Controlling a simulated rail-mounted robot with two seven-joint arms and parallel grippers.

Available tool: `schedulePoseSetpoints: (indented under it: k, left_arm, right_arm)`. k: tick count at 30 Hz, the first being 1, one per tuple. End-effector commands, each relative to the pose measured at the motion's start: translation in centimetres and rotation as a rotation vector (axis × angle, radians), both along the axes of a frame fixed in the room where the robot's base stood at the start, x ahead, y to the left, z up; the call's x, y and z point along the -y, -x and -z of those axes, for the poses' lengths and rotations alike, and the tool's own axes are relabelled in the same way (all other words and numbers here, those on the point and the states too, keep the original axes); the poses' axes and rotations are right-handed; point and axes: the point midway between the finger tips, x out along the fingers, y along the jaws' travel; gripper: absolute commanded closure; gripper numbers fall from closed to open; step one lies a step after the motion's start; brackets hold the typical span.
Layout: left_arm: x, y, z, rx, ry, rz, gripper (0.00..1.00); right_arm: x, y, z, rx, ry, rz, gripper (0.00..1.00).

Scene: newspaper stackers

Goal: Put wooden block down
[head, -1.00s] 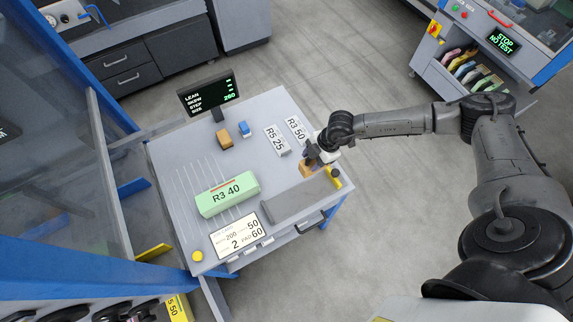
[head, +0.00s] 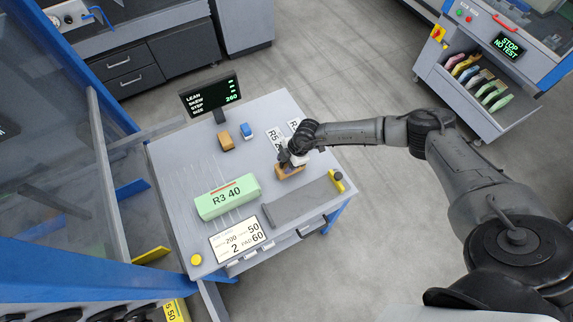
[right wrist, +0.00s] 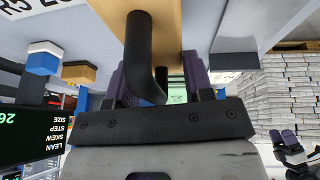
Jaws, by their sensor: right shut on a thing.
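A wooden block (head: 290,171) is held in my right gripper (head: 287,162) over the grey table, just behind the long grey bar. I cannot tell if its underside touches the tabletop. In the right wrist view the block (right wrist: 105,17) fills the top middle, between the purple fingers, partly hidden by a black curved part. A gripper with purple fingertips, likely my left one (right wrist: 286,138), shows small at the lower right of the right wrist view. Its opening is unclear.
The table (head: 170,165) carries a green R3 40 block (head: 228,197), the grey bar (head: 300,203), an orange block (head: 225,141), a small blue block (head: 247,131) and a display (head: 210,95). White label plates lie behind my right gripper.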

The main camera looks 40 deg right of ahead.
Motion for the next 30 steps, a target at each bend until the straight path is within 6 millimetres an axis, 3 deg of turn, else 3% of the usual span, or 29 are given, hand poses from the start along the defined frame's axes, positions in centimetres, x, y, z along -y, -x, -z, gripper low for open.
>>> schedulePoseSetpoints:
  k: [3, 13, 14, 15, 22, 30]
  left_arm:
    - [-0.03, 0.01, 0.49, 0.0, -0.001, 0.001, 0.26]
    - [0.09, 0.01, 0.39, 0.0, 0.003, -0.002, 0.26]
    - [0.12, 0.0, 0.39, -0.001, 0.004, -0.003, 0.26]
    - [0.16, 0.0, 0.4, -0.001, 0.005, -0.004, 0.26]
    - [0.37, 0.0, 0.38, -0.001, 0.013, -0.008, 0.26]
    - [0.33, -0.01, 0.37, -0.001, 0.012, -0.008, 0.26]
  right_arm:
    - [0.0, -0.02, 1.43, 0.0, -0.001, 0.001, 0.83]
    - [-0.01, 0.0, 1.57, 0.0, -0.001, 0.001, 0.83]
    - [-0.01, 0.04, 1.65, -0.001, -0.001, 0.0, 0.51]
    - [-0.01, 0.04, 1.62, 0.0, -0.001, 0.0, 0.48]
    - [-0.01, 0.04, 1.62, -0.001, -0.001, 0.0, 0.27]
    - [0.05, 0.03, 1.4, 0.0, 0.0, 0.0, 0.27]
